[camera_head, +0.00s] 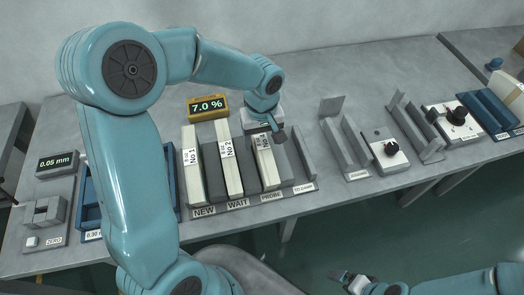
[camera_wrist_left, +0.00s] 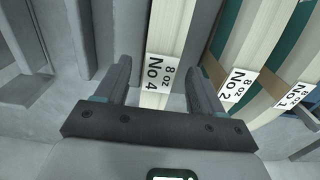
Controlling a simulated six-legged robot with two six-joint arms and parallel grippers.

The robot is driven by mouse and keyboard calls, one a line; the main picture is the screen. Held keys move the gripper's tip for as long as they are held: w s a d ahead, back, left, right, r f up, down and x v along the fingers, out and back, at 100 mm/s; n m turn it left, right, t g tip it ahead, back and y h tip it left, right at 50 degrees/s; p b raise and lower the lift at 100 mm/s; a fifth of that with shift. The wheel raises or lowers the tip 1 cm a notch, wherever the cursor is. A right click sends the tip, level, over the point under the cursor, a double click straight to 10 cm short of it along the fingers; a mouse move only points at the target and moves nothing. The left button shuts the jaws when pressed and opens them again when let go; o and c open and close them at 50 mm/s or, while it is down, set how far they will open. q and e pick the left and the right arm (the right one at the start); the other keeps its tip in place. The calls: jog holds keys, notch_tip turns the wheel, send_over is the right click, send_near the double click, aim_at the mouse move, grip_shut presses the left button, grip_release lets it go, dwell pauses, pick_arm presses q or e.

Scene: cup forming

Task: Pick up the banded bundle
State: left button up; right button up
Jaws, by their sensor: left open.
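Three pale bundles with white labels stand in slots of a grey rack: No 1 (camera_head: 193,180), No 2 (camera_head: 231,170) and No 4 (camera_head: 268,170). My left gripper (camera_head: 268,128) is above the back end of No 4. In the left wrist view the gripper (camera_wrist_left: 158,85) is open, with one finger on each side of the No 4 bundle (camera_wrist_left: 160,95), whose label lies between them. Brown bands show on the No 2 bundle (camera_wrist_left: 236,90) and No 1 bundle (camera_wrist_left: 296,92). My right gripper (camera_head: 354,281) is low at the front, away from the bench; its jaws are unclear.
A yellow display reading 7.0 % (camera_head: 208,107) stands behind the rack. Slots labelled NEW, WAIT, PROBE and TO CHANGE (camera_head: 303,187) line the rack front. A gauge reading 0.05 mm (camera_head: 56,163) is at left. A knob box (camera_head: 386,152) and blue trays (camera_head: 490,112) are right.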

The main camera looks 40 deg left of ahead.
pick_arm(q)
notch_tip(320, 180, down, 3)
jog(key=shift+a+r, duration=0.1)
jog(key=shift+r, duration=0.1)
grip_shut()
jog(key=shift+w, duration=0.1)
jog(key=shift+r, duration=0.1)
